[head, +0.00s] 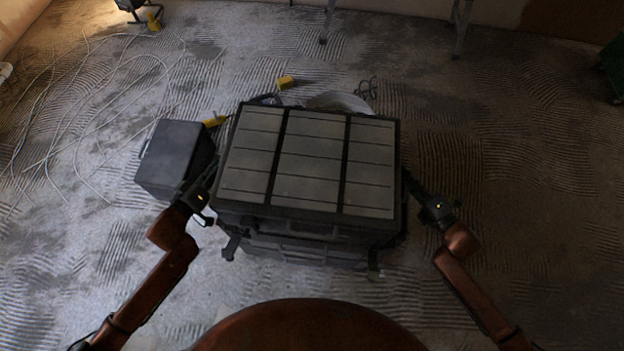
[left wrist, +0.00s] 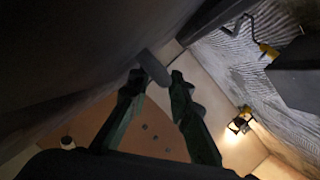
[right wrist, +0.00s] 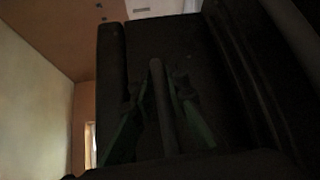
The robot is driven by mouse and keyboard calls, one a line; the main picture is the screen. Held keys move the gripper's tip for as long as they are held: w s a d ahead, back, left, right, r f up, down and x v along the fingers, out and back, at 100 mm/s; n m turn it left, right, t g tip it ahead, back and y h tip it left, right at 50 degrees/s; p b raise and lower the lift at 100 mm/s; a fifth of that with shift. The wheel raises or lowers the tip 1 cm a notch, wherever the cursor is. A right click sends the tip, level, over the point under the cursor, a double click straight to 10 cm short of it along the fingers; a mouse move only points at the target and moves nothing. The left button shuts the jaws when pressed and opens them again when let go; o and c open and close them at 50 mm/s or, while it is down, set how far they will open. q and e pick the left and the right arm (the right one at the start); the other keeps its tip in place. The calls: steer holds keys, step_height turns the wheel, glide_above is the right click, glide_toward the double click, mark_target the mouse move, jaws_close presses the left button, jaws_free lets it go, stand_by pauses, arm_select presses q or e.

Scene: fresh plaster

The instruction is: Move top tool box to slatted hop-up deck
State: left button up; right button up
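The top tool box (head: 310,160), dark with a grey ribbed lid, sits on a lower dark box (head: 300,252) in front of me. My left gripper (head: 197,200) is at its left side. In the left wrist view the left fingers (left wrist: 156,80) stand apart, with a grey handle bar (left wrist: 153,67) between or just beyond their tips. My right gripper (head: 438,208) is at the right side. In the dark right wrist view the right fingers (right wrist: 163,85) stand either side of another bar (right wrist: 160,100); contact is unclear. The hop-up deck's top is not in view.
Two metal legs (head: 460,28) and (head: 328,22) stand at the far edge, perhaps of the hop-up. A dark case (head: 175,155) stands left of the stack. Yellow items (head: 286,82) and pale cables (head: 75,115) lie on the floor. The right floor is mostly clear.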

arm_select(q)
jaws_close()
arm_select(e)
jaws_close()
stand_by(0.4)
